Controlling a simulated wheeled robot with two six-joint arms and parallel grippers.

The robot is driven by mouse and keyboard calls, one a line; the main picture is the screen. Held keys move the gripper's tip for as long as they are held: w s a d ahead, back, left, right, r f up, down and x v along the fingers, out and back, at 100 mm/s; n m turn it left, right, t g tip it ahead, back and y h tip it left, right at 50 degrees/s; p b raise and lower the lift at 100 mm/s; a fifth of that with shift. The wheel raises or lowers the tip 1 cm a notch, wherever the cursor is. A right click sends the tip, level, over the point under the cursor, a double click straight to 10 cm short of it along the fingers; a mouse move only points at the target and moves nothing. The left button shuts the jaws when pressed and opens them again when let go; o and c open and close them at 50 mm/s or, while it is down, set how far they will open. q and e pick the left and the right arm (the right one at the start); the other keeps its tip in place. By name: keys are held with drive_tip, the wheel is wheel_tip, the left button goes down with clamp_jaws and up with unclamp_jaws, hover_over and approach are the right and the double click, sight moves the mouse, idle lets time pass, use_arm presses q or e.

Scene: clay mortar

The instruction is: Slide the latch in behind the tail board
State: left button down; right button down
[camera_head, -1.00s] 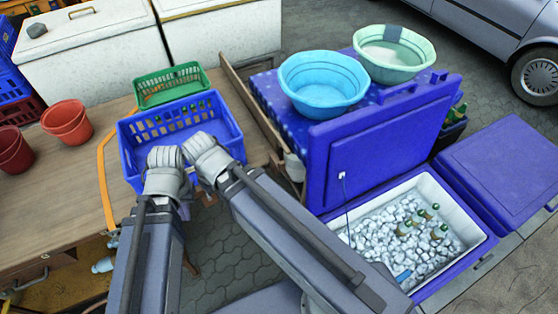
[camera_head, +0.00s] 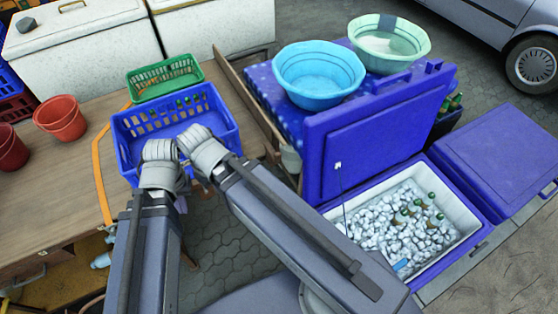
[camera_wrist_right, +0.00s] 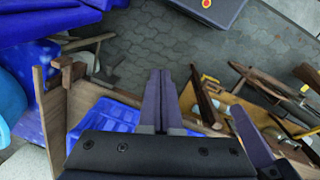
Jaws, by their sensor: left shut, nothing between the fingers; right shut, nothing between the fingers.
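A long upright wooden board (camera_head: 250,105) stands along the right edge of the wooden table, and I take it as the tail board. A wooden board, probably the same one, shows at left in the right wrist view (camera_wrist_right: 52,120). I cannot make out the latch for certain. My left gripper (camera_head: 162,152) and right gripper (camera_head: 196,138) are side by side at the near edge of the blue basket (camera_head: 222,140). Their fingers are mostly hidden in the head view. In the right wrist view the right fingers (camera_wrist_right: 158,78) are together and empty, above the paving.
The green basket (camera_head: 165,80) and red pots (camera_head: 60,122) stand on the table. Right of the board are a blue basin (camera_head: 318,75), a green basin (camera_head: 390,45) and an open blue cooler (camera_head: 475,235) with ice and bottles. Open paving lies below the arms.

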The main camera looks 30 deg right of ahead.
drive_tip(key=c, duration=1.6)
unclamp_jaws()
drive_tip(key=c, duration=1.4)
unclamp_jaws()
drive_tip(key=shift+w+d+f, duration=0.1)
drive_tip(key=shift+w, duration=0.1)
drive_tip(key=o, duration=0.6)
drive_tip(key=w+d+f+m+b, duration=0.2)
drive_tip(key=w+d+f+b, duration=0.2)
drive_tip(key=w+d, duration=0.4)
drive_tip(key=d, duration=0.2)
drive_tip(key=shift+w+d+y, duration=0.3)
drive_tip(key=shift+w, duration=0.1)
drive_tip(key=m+b, duration=0.1)
drive_tip(key=b, duration=0.2)
hover_over(278, 154)
wheel_tip(278, 154, down, 3)
drive_tip(key=shift+w+a+r+y, duration=0.1)
drive_tip(key=shift+w+a+y, duration=0.05)
drive_tip(key=shift+y, duration=0.15)
drive_tip(key=shift+d, duration=0.2)
wheel_tip(278, 154, down, 8)
drive_tip(key=b, duration=0.7)
drive_tip(key=shift+a+r+b, duration=0.1)
drive_tip(key=shift+b, duration=0.25)
drive_tip(key=shift+c, duration=0.3)
clamp_jaws()
